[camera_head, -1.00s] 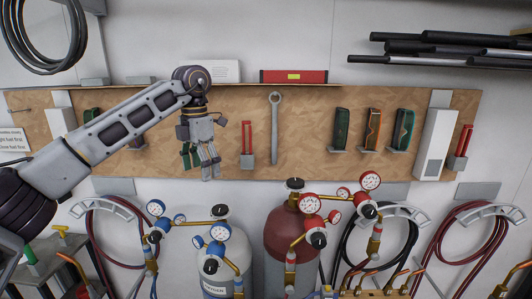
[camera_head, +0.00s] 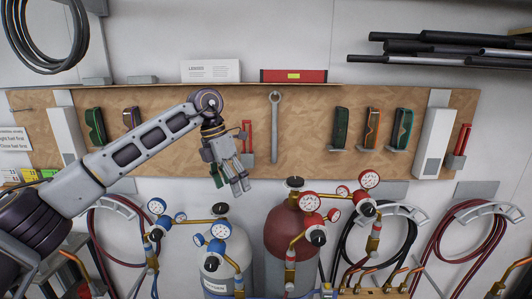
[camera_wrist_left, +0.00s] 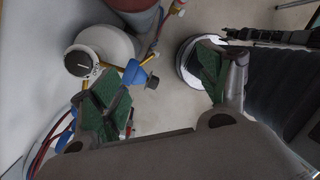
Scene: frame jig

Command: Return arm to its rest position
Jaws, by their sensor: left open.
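My left arm comes in from the left in the head view. Its gripper (camera_head: 234,183) hangs down in front of the lower edge of the brown pegboard, above the grey gas cylinder, with its fingers apart. In the left wrist view the gripper (camera_wrist_left: 160,92) shows its two green-padded fingers wide apart with nothing between them. The floor and the cylinder tops show beyond the fingers. My right gripper is not in these views.
The pegboard (camera_head: 300,110) carries a wrench (camera_head: 275,125) and several goggles. Below stand a grey cylinder (camera_head: 222,275) and a red cylinder (camera_head: 290,235) with gauges. Coiled hoses hang on both sides. Black pipes (camera_head: 450,48) lie on a rack at the upper right.

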